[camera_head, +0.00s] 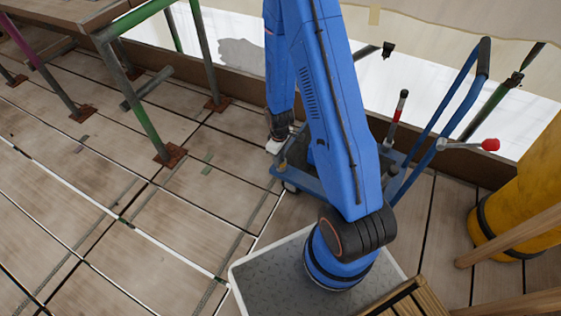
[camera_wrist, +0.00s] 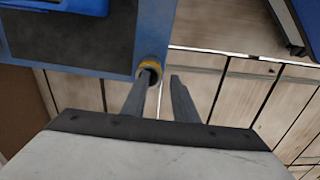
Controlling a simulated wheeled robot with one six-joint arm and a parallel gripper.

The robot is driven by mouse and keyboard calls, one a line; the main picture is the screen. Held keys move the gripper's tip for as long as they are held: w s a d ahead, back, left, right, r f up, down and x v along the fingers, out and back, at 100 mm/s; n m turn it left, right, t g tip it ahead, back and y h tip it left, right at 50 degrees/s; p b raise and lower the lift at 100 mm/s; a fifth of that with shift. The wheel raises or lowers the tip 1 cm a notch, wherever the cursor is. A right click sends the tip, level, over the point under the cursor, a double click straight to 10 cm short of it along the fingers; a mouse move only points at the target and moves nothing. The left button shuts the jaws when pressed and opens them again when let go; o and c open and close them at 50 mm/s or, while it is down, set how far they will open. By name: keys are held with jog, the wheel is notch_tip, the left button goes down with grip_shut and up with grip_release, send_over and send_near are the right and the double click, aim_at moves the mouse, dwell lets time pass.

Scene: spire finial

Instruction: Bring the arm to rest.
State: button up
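My blue arm rises from its base and bends over, with its far section hanging down behind the nearer link in the head view. My gripper (camera_wrist: 164,88) shows in the wrist view as two grey fingers with a gap between them and nothing held. The left fingertip overlaps a yellow-ringed corner fitting (camera_wrist: 151,66) of a blue cart (camera_wrist: 125,58); I cannot tell whether they touch.
The cart has a tall blue handle (camera_head: 440,110). A red-knobbed lever (camera_head: 489,145) and a yellow cylinder (camera_head: 525,205) stand to the right. Scaffold tubes (camera_head: 140,100) with a plank platform (camera_head: 65,12) stand at left. The plank floor (camera_head: 130,215) at left is mostly open.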

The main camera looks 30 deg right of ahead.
jog(key=shift+w+a+r, duration=0.15)
jog(key=shift+w+r, duration=0.05)
jog(key=shift+r, duration=0.8)
jog(key=shift+w+a+r, duration=0.15)
jog(key=shift+r, duration=0.8)
jog(key=shift+a, duration=0.1)
